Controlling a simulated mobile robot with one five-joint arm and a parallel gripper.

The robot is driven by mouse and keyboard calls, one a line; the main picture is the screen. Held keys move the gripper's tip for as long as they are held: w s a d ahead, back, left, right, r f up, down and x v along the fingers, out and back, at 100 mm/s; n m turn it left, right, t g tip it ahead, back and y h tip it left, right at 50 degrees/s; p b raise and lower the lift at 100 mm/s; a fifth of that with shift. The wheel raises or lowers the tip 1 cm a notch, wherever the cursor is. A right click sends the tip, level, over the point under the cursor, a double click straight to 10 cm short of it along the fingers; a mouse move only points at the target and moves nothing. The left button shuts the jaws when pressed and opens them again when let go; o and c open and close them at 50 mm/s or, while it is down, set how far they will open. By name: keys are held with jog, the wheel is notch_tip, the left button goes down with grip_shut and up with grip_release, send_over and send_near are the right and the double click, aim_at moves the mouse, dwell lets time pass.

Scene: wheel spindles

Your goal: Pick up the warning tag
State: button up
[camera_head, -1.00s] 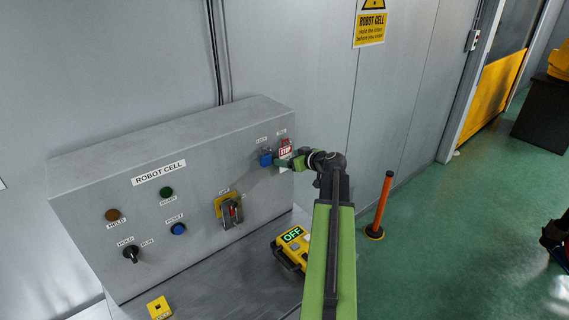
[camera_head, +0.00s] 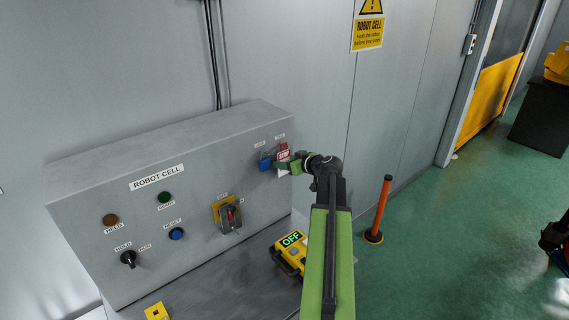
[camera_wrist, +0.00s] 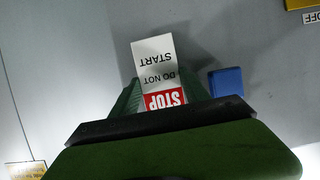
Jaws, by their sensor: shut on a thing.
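The warning tag (camera_wrist: 155,62) is white with a red STOP band and the words DO NOT START. In the wrist view it sticks out, upside down, from between the green fingers of my gripper (camera_wrist: 168,98). In the head view the tag (camera_head: 283,155) is at the right end of the control panel's face, with my gripper (camera_head: 288,165) reaching it from the right. My gripper is shut on the tag. The tag's upper end is hidden by the gripper in the wrist view. I cannot tell whether it still touches its hook.
The grey panel (camera_head: 120,160) carries several buttons and a rotary switch (camera_head: 229,214). An orange post (camera_head: 380,207) stands on the floor to the right.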

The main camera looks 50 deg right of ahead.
jog(key=shift+r, duration=0.35)
jog(key=s+a+p, duration=0.1)
jog(key=s+a, duration=0.1)
jog(key=s, duration=1.6)
jog(key=shift+r, duration=0.4)
jog(key=shift+w+f, duration=0.1)
